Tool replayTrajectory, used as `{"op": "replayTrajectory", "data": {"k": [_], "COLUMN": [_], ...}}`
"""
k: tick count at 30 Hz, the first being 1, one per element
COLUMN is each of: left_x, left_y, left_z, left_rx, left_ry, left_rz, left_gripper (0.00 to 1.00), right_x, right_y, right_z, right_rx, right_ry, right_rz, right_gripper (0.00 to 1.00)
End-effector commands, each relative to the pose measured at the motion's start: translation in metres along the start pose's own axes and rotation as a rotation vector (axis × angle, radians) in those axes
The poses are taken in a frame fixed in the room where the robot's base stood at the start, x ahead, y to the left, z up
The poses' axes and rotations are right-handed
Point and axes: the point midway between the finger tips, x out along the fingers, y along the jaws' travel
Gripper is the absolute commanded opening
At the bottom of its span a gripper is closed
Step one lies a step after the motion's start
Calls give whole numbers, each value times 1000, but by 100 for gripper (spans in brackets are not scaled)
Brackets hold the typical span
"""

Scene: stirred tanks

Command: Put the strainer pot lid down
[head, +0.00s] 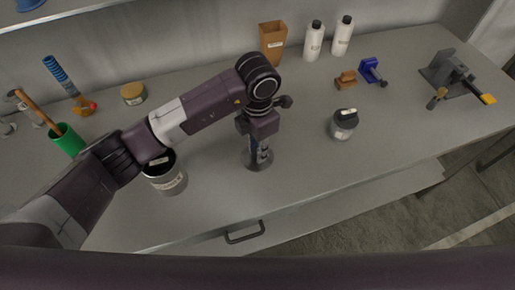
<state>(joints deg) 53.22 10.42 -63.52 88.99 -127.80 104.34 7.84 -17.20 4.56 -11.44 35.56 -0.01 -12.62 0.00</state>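The strainer pot lid (251,166) is a dark round disc under my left gripper (260,157), right of the middle of the counter's near half. The gripper points down and its fingers come together at the top of the lid, seemingly closed on its knob, which the fingers hide. The lid looks level, at or just above the counter; I cannot tell whether it touches. A grey pot (171,184) with a pale label stands left of the lid, its dark open top partly behind my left arm. My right gripper is not in view.
The grey counter (300,190) is clear around the lid. A small dark-lidded jar (343,125) stands to the right. A brown box (273,43) and two white bottles (313,42) stand at the back. A green cup (66,141) is at left. A drawer handle (245,234) is in front.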

Motion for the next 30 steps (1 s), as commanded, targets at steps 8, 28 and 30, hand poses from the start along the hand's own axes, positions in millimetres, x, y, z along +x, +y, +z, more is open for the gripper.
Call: {"op": "replayTrajectory", "data": {"k": [8, 28, 30], "left_x": [1, -88, -102], "left_y": [0, 1, 0], "left_z": [-1, 1, 0], "left_rx": [-1, 2, 1], "left_ry": [2, -3, -3], "left_rz": [-1, 4, 3], "left_gripper": [36, 36, 36], "right_x": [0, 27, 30], "right_y": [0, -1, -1], "right_z": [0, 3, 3], "right_rx": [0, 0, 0], "right_ry": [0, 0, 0], "right_rz": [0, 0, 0], "right_gripper": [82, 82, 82]}}
